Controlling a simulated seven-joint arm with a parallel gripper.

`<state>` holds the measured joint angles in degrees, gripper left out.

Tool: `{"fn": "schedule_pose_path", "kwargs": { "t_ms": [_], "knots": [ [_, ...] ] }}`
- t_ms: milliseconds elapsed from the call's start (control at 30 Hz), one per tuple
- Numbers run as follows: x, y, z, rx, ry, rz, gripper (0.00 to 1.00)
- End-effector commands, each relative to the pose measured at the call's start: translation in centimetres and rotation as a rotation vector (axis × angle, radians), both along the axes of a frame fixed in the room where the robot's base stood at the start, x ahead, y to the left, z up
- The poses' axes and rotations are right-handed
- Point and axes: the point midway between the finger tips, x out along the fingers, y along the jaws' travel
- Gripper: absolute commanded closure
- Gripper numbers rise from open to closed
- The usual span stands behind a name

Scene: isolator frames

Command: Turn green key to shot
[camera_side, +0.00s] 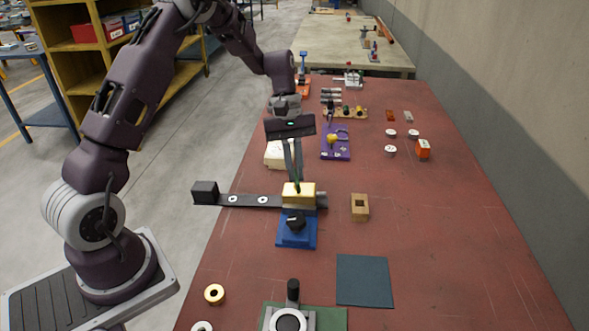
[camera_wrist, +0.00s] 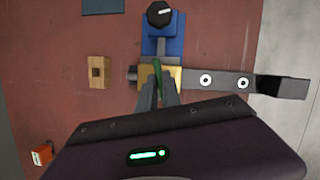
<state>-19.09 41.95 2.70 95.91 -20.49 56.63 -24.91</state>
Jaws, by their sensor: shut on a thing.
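The green key (camera_wrist: 157,76) stands in the top of a yellow block (camera_side: 305,189), which also shows in the wrist view (camera_wrist: 175,72). My gripper (camera_side: 297,186) is over the block with its fingers closed on the key; the fingertips also show in the wrist view (camera_wrist: 159,95). In the side view only a sliver of green shows between the fingers. The block is joined to a blue base (camera_side: 296,239) with a black knob (camera_side: 295,220). A dark bar (camera_side: 248,201) with white rings runs left from the block to a black end block. No "shot" mark is readable.
A tan wooden block (camera_side: 360,207) stands to the right, apart from the yellow block. A dark teal mat (camera_side: 364,281) lies at front right. A purple fixture (camera_side: 336,143) and a cream box (camera_side: 277,154) stand behind.

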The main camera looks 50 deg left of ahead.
Motion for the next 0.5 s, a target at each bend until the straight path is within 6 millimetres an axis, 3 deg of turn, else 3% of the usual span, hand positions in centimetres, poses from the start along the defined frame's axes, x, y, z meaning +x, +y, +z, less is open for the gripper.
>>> {"fn": "schedule_pose_path", "kwargs": {
  "t_ms": [500],
  "knots": [
    [0.10,-0.14,0.04,0.013,-0.013,-0.252,1.00]
  ]
}}
